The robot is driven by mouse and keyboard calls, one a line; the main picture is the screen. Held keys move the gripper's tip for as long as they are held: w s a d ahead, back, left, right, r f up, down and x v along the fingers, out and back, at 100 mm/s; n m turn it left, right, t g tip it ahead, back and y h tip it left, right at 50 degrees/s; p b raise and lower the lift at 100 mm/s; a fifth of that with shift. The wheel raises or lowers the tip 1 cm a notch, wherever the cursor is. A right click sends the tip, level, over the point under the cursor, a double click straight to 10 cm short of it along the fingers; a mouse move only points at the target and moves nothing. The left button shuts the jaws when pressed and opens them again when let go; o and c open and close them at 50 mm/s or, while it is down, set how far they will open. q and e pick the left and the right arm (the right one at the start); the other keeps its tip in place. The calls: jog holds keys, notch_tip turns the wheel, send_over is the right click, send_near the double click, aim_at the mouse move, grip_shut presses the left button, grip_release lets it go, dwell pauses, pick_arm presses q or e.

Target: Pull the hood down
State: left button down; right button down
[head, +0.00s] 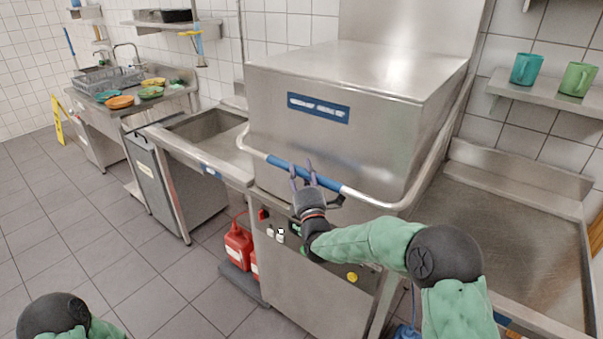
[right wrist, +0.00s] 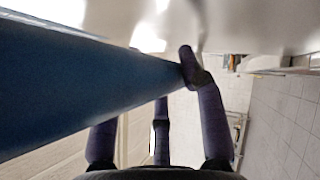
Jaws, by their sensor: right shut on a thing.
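The hood (head: 345,95) is a large stainless steel box of a dishwasher with a blue label on its front. A bar handle (head: 357,194) with a blue grip (head: 328,181) runs across its front and bends back along the right side. The hood sits low, close to the machine's front panel. My right gripper (head: 303,172) is at the blue grip, shut on it. In the right wrist view the blue grip (right wrist: 80,80) passes large and close between the dark fingers (right wrist: 188,115). Only my left arm's elbow shows at the bottom left of the head view; its gripper is out of sight.
A steel counter with a sink (head: 205,130) is left of the machine, and a steel draining table (head: 500,230) is at its right. Two mugs (head: 525,69) sit on the right shelf.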

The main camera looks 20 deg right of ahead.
jog(key=c, duration=0.7)
grip_release()
notch_tip(320, 180, down, 2)
jog(key=shift+d+f, duration=0.1)
jog(key=shift+s+f, duration=0.15)
jog(key=shift+s, duration=0.2)
jog(key=v, duration=0.7)
jog(key=r+v, duration=0.1)
jog(key=v, duration=0.2)
jog(key=shift+s, duration=0.55)
